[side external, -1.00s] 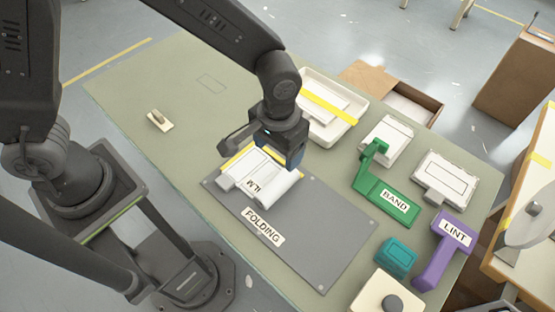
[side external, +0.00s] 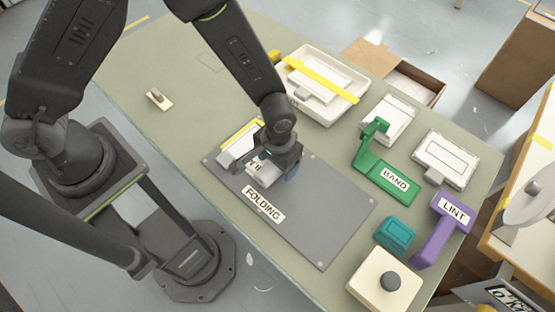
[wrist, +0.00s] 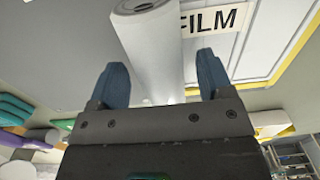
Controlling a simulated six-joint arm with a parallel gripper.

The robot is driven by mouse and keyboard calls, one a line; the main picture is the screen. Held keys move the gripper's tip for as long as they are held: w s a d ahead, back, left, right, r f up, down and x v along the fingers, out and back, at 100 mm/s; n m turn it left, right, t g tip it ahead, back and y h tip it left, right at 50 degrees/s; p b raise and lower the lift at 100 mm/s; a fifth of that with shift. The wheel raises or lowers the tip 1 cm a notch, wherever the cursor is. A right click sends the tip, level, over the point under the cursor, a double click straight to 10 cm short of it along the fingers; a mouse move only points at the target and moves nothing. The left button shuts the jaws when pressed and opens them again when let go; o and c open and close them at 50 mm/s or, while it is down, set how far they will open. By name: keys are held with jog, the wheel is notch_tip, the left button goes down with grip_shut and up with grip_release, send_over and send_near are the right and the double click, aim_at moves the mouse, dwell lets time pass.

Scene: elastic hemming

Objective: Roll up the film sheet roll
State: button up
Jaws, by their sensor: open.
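The white film sheet (side external: 237,149) lies at the left end of the grey folding board, and its rolled part (side external: 262,175) is partly hidden by my gripper. In the wrist view the roll (wrist: 150,50) is a white cylinder with a spiral end. The flat part with the black FILM label (wrist: 215,19) lies beside it. My gripper (wrist: 162,72) is open, with its two blue fingers on either side of the roll's line. I cannot tell whether they touch it. In the side view my gripper (side external: 285,172) is low over the board at the sheet's right side.
The grey board marked FOLDING (side external: 315,215) is clear to the right of the sheet. A white tray with a yellow strip (side external: 322,83) stands behind. A green BAND tool (side external: 385,175), teal block (side external: 395,235) and purple LINT tool (side external: 443,228) stand to the right.

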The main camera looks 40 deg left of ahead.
jog(key=c, duration=1.3)
jog(key=a, duration=0.7)
jog(key=shift+a, duration=0.4)
jog(key=o, duration=1.3)
notch_tip(320, 180, up, 14)
